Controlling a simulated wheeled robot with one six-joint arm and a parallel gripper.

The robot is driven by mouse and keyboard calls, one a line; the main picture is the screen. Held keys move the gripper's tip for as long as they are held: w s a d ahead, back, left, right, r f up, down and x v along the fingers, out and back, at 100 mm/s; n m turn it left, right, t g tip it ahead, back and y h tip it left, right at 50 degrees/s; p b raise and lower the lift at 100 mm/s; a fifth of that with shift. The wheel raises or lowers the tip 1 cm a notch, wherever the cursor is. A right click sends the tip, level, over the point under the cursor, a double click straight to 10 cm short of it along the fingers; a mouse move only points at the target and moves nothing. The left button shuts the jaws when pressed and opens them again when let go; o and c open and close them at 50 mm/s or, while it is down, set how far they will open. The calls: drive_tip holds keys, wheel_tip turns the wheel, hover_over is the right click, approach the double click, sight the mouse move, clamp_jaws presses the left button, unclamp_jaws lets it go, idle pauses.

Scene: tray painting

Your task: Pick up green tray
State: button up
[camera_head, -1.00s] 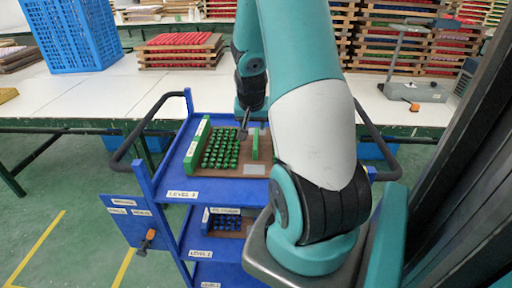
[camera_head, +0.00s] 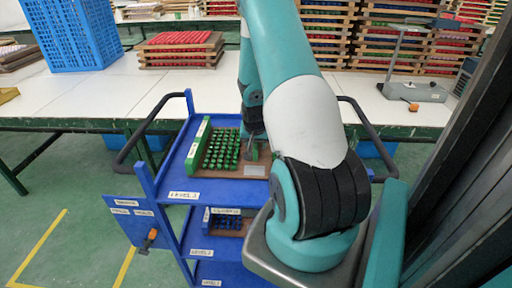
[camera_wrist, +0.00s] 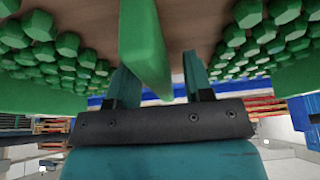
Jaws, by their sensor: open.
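The green tray is a brown board with rows of green pegs (camera_head: 222,148), a tall green side wall (camera_head: 198,145) and a green middle bar. It lies on the top shelf of the blue cart in the head view. My gripper (camera_head: 249,148) points down over the tray's right part, partly hidden by my arm. In the wrist view my gripper (camera_wrist: 157,68) is open, with one finger on each side of the green bar (camera_wrist: 145,40). I cannot tell whether either finger touches it. Green pegs (camera_wrist: 45,40) flank the bar on both sides.
The blue cart (camera_head: 230,190) has lower shelves, one bearing a tray with blue pieces (camera_head: 226,223). Black handles (camera_head: 150,128) rise at its sides. A white table (camera_head: 120,95) behind holds a blue crate (camera_head: 72,35) and stacked red trays (camera_head: 180,50).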

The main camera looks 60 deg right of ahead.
clamp_jaws()
drive_tip(key=shift+r, duration=0.1)
drive_tip(key=shift+d+r, duration=0.1)
drive_tip(key=shift+r, duration=0.45)
wheel_tip(320, 180, up, 19)
drive_tip(key=b, duration=0.1)
idle(0.8)
